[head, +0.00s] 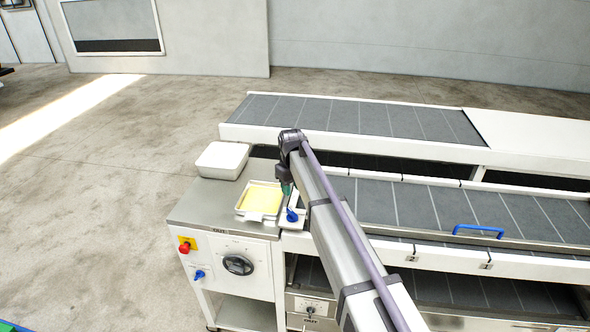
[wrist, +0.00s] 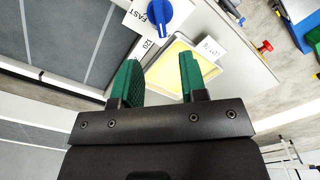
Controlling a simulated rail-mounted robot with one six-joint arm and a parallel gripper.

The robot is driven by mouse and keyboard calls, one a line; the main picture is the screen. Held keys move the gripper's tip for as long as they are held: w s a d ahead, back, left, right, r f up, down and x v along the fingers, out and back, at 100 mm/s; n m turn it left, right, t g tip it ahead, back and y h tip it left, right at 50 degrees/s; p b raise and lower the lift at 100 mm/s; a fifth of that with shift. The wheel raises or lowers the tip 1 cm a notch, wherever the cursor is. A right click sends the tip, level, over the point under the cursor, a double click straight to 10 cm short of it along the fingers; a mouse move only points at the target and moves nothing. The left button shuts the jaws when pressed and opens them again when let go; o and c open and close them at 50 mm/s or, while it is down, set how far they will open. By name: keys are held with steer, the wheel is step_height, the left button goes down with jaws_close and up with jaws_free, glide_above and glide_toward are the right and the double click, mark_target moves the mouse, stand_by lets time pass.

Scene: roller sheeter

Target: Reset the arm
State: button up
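My gripper (wrist: 158,82) shows in the wrist view with two green fingers spread apart and nothing between them. In the head view my arm reaches from the lower right over the machine's left end. There the gripper (head: 287,188) points down, small and partly hidden by the arm, beside a blue knob (head: 292,215). The same blue knob (wrist: 174,14) shows in the wrist view at the top, on a white dial plate marked FAST and 120, beyond the fingertips and apart from them.
A yellow-bottomed tray (head: 260,199) sits on the grey side table (head: 196,210), with a white bin (head: 222,160) behind it. The table's front has a red knob (head: 184,248) and a black dial (head: 238,265). Grey conveyor belts (head: 430,205) and a blue handle (head: 478,229) lie to the right.

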steer(key=s+d+f+m+b, duration=0.2)
steer(key=s+d+f+b, duration=0.2)
steer(key=s+d, duration=0.3)
steer(key=s+d+f+m+b, duration=0.3)
steer(key=s+d, duration=0.5)
steer(key=s, duration=0.6)
steer(key=s+d+f+m+b, duration=0.2)
steer(key=s+d+f+b, duration=0.4)
steer(key=s, duration=0.5)
steer(key=shift+s+d+m, duration=0.25)
steer(key=shift+d+m, duration=0.15)
steer(key=shift+d, duration=0.55)
